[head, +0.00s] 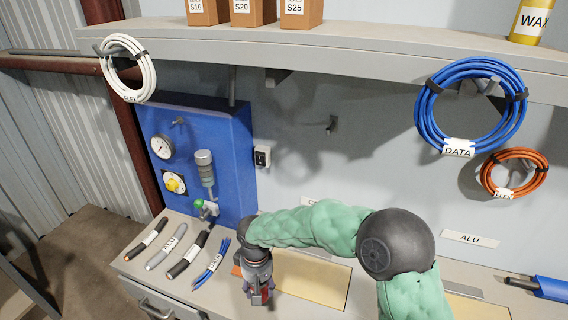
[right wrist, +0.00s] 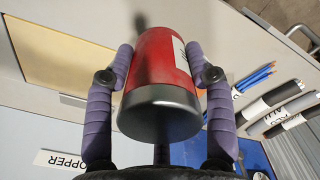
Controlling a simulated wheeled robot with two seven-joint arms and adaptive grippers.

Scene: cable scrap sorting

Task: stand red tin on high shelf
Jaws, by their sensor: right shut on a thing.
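The red tin (right wrist: 160,62) is between the two purple fingers of my right gripper (right wrist: 164,75) in the right wrist view. It has a white label and a dark grey end that faces the camera. In the head view the right gripper (head: 260,290) points down over the bench, and only a little of the red tin (head: 266,297) shows beside the fingers. I cannot tell whether the tin touches the bench. The high shelf (head: 370,48) runs along the wall above, with a bare stretch between the boxes and the yellow tin. My left gripper is not in view.
Brown boxes (head: 248,12) and a yellow WAX tin (head: 530,22) stand on the shelf. White (head: 130,95), blue (head: 428,110) and orange cable coils (head: 489,178) hang below it. A blue gauge panel (head: 225,130) and several cable pieces (head: 187,254) are at the left of the bench.

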